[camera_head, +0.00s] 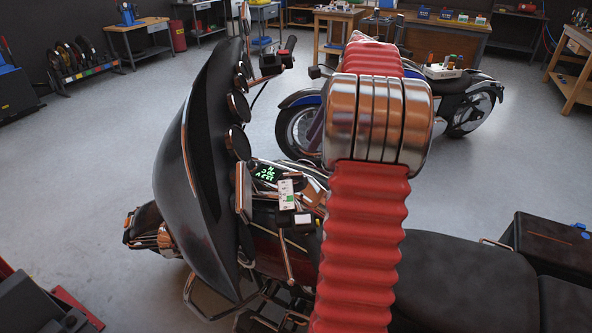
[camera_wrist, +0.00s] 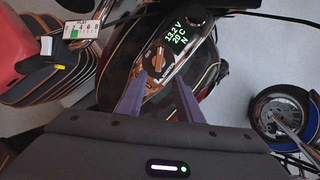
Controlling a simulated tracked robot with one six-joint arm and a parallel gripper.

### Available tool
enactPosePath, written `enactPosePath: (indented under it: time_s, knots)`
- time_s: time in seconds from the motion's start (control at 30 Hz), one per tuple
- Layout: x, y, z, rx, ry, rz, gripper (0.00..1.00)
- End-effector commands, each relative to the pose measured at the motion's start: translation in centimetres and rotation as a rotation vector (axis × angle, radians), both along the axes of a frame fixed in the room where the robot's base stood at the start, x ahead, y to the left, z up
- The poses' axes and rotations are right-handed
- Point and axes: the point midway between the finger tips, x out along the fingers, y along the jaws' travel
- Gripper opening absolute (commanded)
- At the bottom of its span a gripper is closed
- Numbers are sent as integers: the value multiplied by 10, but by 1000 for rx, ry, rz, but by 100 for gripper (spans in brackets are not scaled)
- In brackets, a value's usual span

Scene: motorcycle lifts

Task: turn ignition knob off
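The ignition knob (camera_wrist: 158,65) shows in the wrist view as a dark round knob with a coppery rim. It sits on the motorcycle's dark console, below a small screen (camera_wrist: 178,32) with green characters. The screen also shows in the head view (camera_head: 266,174). My gripper (camera_wrist: 159,77) points at the knob with its two purple fingers apart, one on each side of it in the picture. I cannot tell whether the fingers touch it. In the head view my red and chrome arm covers part of the motorcycle, and the gripper and knob cannot be made out there.
The black motorcycle has a tall fairing (camera_head: 205,150) and a long seat (camera_head: 465,280). A white numbered label (camera_wrist: 82,28) sits left of the console. A blue motorcycle (camera_head: 300,125) stands behind. Workbenches (camera_head: 430,38) line the back; grey floor lies open at left.

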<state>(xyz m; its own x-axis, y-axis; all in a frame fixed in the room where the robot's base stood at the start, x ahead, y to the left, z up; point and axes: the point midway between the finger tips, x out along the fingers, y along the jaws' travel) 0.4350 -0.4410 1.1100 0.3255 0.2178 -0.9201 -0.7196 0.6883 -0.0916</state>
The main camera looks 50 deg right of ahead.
Motion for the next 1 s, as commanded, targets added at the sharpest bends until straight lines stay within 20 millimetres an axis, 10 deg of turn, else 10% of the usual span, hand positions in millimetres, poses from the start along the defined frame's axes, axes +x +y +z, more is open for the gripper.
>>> enactPosePath:
  time_s: [0.53,1.0]
  knots:
    - [5,4,-9,3,2,0,33]
    - [27,20,-71,3,2,2,33]
